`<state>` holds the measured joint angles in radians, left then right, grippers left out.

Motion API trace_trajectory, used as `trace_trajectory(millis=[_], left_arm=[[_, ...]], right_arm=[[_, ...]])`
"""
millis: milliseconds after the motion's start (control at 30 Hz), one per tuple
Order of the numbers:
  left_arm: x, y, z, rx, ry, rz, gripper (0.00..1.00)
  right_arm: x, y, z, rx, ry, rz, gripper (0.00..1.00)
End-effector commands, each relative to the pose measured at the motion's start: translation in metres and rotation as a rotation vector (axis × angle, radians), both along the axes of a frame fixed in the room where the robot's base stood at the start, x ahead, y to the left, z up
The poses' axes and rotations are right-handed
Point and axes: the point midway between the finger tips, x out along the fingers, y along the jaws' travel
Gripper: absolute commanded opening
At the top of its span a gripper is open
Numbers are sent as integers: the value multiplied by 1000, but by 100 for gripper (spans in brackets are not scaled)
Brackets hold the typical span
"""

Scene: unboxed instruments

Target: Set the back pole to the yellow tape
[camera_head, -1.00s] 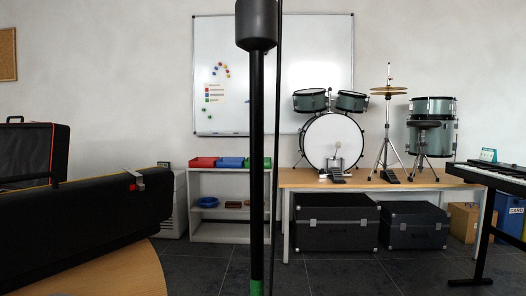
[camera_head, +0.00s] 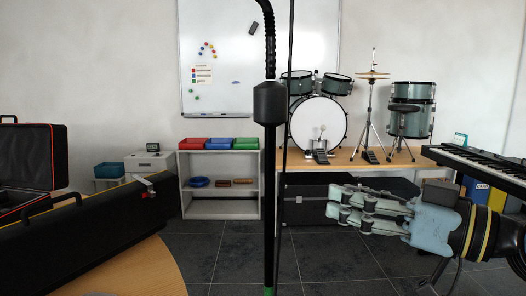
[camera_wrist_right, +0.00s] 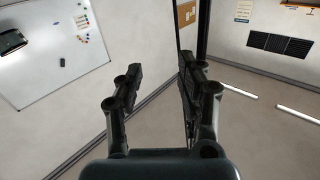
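A thick dark pole (camera_head: 269,180) stands upright in the middle of the head view. It has a black cylindrical sleeve (camera_head: 270,103), a bent gooseneck above it and a green band (camera_head: 268,291) at the bottom edge. A thin dark pole (camera_head: 287,130) stands just right of it. I cannot tell which is the back pole; no yellow tape shows on either. My right gripper (camera_head: 332,204) points left, open and empty, a short way right of the poles. In the right wrist view its fingers (camera_wrist_right: 157,88) are apart. My left gripper is out of view.
A white shelf (camera_head: 215,209) with coloured trays, a drum kit (camera_head: 320,122) on a bench and dark trunks stand behind. A keyboard (camera_head: 480,160) is at right.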

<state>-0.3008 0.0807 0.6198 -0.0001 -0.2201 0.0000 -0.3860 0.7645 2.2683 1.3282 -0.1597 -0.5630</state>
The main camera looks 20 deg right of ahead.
Motion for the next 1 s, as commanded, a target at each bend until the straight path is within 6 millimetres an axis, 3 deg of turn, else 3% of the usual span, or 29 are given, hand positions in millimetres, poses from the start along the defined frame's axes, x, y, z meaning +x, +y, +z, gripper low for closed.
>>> trace_trajectory(millis=[33,100,133,467,1000], left_arm=[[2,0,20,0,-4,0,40],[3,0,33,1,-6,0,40],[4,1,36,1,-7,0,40],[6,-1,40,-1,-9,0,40],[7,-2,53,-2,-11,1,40]], right_arm=[[-14,18,44,1,-27,66,38],[-29,34,76,-14,-47,129,38],[-32,36,80,-26,-49,141,38],[-24,38,79,-46,-45,140,38],[24,79,81,-42,-42,140,38]])
